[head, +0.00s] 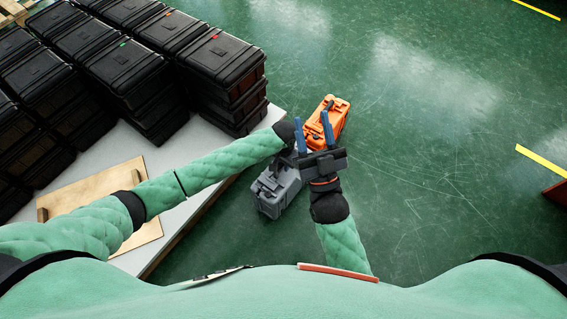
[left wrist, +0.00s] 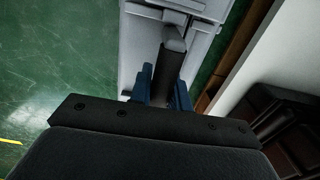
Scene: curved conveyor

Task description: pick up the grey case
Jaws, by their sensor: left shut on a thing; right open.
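The grey case (head: 275,188) is in the middle of the head view, just right of the pale table's edge, with green floor around it. Its grey body (left wrist: 200,12) fills the top of the left wrist view. My left gripper (left wrist: 164,88) is shut on the dark handle of the case, its blue fingers on either side. In the head view my left gripper is mostly hidden behind its wrist and my right gripper. My right gripper (head: 313,122) is open, its two blue fingers pointing up the picture, overlapping an orange case.
The orange case (head: 337,107) lies beyond the grey case; I cannot tell whether my right fingers touch it. Several black cases (head: 222,62) are stacked on the pale table (head: 160,150) at left, with a wooden board (head: 95,200) nearby.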

